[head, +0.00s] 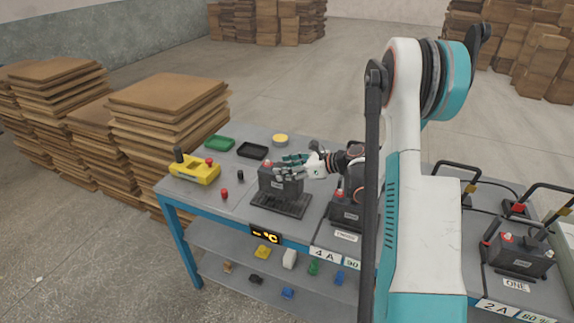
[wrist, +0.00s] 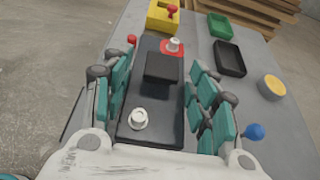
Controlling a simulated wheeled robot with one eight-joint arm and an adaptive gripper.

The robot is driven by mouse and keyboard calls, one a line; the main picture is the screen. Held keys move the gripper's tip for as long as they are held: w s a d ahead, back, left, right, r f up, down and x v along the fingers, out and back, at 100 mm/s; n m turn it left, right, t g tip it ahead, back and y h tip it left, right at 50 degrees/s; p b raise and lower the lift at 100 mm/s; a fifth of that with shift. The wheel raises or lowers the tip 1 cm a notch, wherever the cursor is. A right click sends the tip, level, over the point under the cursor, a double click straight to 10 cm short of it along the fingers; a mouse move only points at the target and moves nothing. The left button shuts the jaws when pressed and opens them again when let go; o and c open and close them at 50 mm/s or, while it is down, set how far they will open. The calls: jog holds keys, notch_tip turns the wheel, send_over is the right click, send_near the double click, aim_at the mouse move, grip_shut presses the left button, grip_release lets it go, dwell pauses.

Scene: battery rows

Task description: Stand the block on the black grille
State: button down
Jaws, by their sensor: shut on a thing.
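The block (head: 280,187) is a dark grey battery-like box with a raised top. In the wrist view the block (wrist: 150,110) shows one terminal with a red base and one plain pale terminal. My gripper (head: 298,165) is shut on the block, with teal finger pads along two opposite sides in the wrist view (wrist: 159,66). The block looks upright. The black grille (head: 283,208) lies on the grey bench directly below it. I cannot tell whether the block touches the grille or hangs just above it.
A yellow box (head: 194,172) with a red knob, a green tray (head: 219,143), a black tray (head: 252,151) and a yellow disc (head: 280,139) are on the bench. A small red piece (head: 225,194) stands left of the grille. Another dark battery (head: 344,212) stands close to its right.

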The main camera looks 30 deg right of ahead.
jog(key=shift+f+b, duration=0.45)
jog(key=shift+f, duration=1.3)
jog(key=shift+f, duration=0.1)
jog(key=c, duration=0.6)
grip_release()
jog(key=shift+s+d+r, duration=0.2)
jog(key=shift+s+d, duration=0.05)
jog(key=p+v, duration=0.1)
jog(key=v, duration=0.5)
jog(key=shift+s+d+r+p, duration=0.2)
jog(key=shift+s+p, duration=0.1)
jog(key=shift+p, duration=0.1)
jog(key=shift+f, duration=0.1)
